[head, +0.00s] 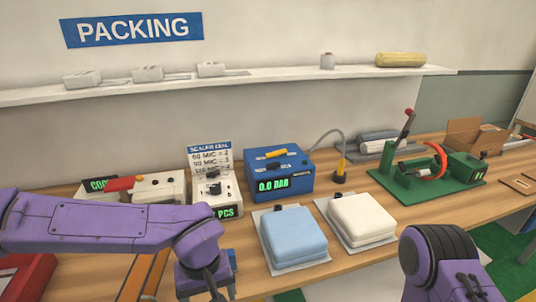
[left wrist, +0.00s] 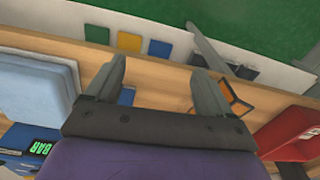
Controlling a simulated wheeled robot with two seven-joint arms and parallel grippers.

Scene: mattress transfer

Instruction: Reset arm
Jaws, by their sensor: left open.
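My purple left arm (head: 100,225) reaches in from the left above the front of the workbench. My left gripper (left wrist: 155,68) is open in the left wrist view, with nothing between its two grey fingers. It points down past the bench's front edge. In the head view its fingers are mostly hidden at the bottom edge. Part of my purple right arm (head: 435,262) shows at the bottom right; its gripper is not visible. A blue folded mattress (head: 292,236) and a white one (head: 361,218) lie side by side on the bench, apart from both arms.
Behind the mattresses stand a blue pump box (head: 280,174) reading 0.0 and a white sealer dial box (head: 213,187). A green fixture (head: 440,178) and an open carton (head: 475,138) stand at the right. A red bin (left wrist: 290,135) is near the left gripper.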

